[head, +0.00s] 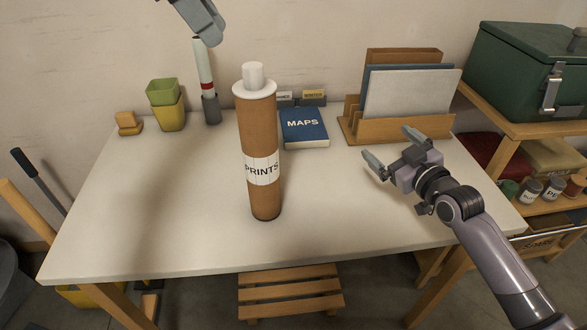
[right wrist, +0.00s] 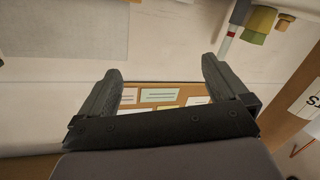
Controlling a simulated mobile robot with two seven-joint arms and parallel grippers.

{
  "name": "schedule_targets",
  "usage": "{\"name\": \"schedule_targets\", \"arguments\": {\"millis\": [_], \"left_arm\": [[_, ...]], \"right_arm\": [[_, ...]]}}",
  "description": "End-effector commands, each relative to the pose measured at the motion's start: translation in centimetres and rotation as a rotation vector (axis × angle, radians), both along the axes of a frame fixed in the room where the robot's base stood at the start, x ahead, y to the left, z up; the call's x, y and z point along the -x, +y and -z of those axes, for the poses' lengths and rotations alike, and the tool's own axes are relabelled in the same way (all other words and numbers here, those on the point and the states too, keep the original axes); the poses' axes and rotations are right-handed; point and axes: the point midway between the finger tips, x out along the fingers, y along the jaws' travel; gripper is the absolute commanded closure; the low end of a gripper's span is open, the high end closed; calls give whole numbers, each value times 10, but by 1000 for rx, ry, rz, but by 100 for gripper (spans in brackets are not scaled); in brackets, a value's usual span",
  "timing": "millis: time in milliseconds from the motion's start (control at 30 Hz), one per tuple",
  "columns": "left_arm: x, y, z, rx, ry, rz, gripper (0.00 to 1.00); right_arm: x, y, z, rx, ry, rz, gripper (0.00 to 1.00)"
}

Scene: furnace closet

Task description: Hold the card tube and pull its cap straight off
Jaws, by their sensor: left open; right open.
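The brown card tube (head: 261,130) stands upright on the white table, with a white label reading PRINTS. Its white cap (head: 254,88), with a wide rim and a narrower knob, sits on the top end. My right gripper (head: 388,150) is open and empty, to the right of the tube and apart from it. In the right wrist view its two fingers are spread with nothing held, and part of the tube (right wrist: 282,92) shows at the right edge. My left gripper (head: 206,30) is partly in view at the top, up and left of the cap, not touching it.
On the table (head: 150,225) are a blue MAPS book (head: 304,127) behind the tube, a wooden file rack (head: 395,129) at back right, stacked pots (head: 168,116) and a holder (head: 211,109) at back left. The table's front is clear. A green box (head: 525,75) stands at right.

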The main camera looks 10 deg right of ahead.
Motion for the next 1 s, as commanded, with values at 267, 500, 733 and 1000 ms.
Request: {"name": "schedule_targets", "arguments": {"millis": [267, 500, 733, 1000], "left_arm": [[0, 0, 0, 0, 0, 0, 57], [0, 0, 0, 0, 0, 0, 57], [0, 0, 0, 0, 0, 0, 57], [0, 0, 0, 0, 0, 0, 57]], "right_arm": [[39, 161, 21, -250, 102, -314, 0], [56, 230, 4, -356, 124, -484, 0], [50, 239, -8, -363, 108, -511, 0], [28, 261, -8, -363, 108, -511, 0]]}}
